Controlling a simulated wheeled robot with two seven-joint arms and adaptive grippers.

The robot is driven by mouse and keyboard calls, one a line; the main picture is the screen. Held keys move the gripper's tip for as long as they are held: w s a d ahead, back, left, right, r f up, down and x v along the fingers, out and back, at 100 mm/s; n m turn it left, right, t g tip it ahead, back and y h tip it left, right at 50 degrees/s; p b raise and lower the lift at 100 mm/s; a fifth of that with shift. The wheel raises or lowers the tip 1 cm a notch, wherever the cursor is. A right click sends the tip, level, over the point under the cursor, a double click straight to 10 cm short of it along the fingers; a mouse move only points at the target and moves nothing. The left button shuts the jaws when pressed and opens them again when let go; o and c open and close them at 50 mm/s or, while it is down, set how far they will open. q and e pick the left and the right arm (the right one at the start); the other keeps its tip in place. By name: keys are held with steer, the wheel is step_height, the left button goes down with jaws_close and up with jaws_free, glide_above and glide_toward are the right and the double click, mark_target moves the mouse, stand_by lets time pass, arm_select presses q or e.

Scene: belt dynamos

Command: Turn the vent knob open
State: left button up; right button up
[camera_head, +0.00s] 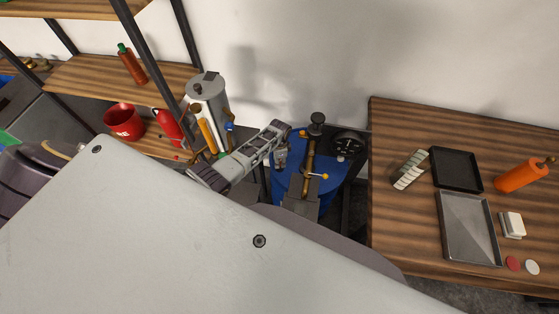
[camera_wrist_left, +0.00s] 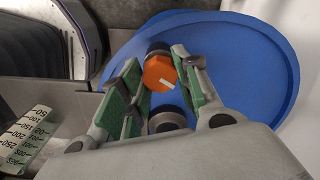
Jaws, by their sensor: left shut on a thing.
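The orange vent knob (camera_wrist_left: 160,73), with a white mark on its face, shows in the left wrist view above the blue drum top (camera_wrist_left: 235,70). My left gripper (camera_wrist_left: 156,66) has its green-padded fingers on both sides of the knob and is shut on it. In the head view my left gripper (camera_head: 280,136) reaches in from the left over the blue drum (camera_head: 335,178), and the knob is hidden there. A dark round fitting (camera_wrist_left: 168,120) sits between the fingers, nearer the palm. My right gripper is not in view.
A brass pipe with a black cap (camera_head: 317,119) and a yellow-tipped lever (camera_head: 323,176) stand on the drum close to the gripper. A dark round gauge (camera_head: 347,144) is behind. A wooden table (camera_head: 400,225) with trays stands right, shelves (camera_head: 80,80) left.

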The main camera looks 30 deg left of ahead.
arm_select(q)
steer(key=shift+w, duration=0.1)
steer(key=o, duration=1)
steer(key=shift+r, duration=6)
